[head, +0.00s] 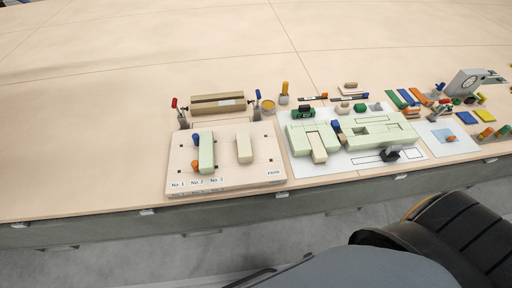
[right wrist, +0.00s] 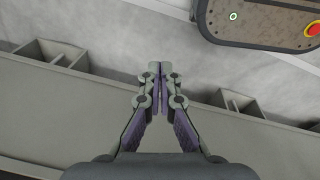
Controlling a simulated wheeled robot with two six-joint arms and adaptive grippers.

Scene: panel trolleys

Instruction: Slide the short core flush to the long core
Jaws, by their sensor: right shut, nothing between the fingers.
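The longer one, which looks like the long core (head: 207,155), is on the left beside blue and orange pieces. The shorter one, which looks like the short core (head: 244,149), lies to its right, with a clear gap between them. My right gripper (right wrist: 160,72) is shut and empty in the right wrist view, with grey floor and a grey ledge behind it. Neither core shows in that view. My left gripper is not in view.
A cardboard-coloured box (head: 218,102) lies behind the board, between red-handled (head: 175,103) and blue-handled (head: 258,96) clamps. To the right, a white sheet (head: 336,163) holds pale green blocks. More coloured parts and a grey device (head: 466,82) stand farther right. The table's far left is bare.

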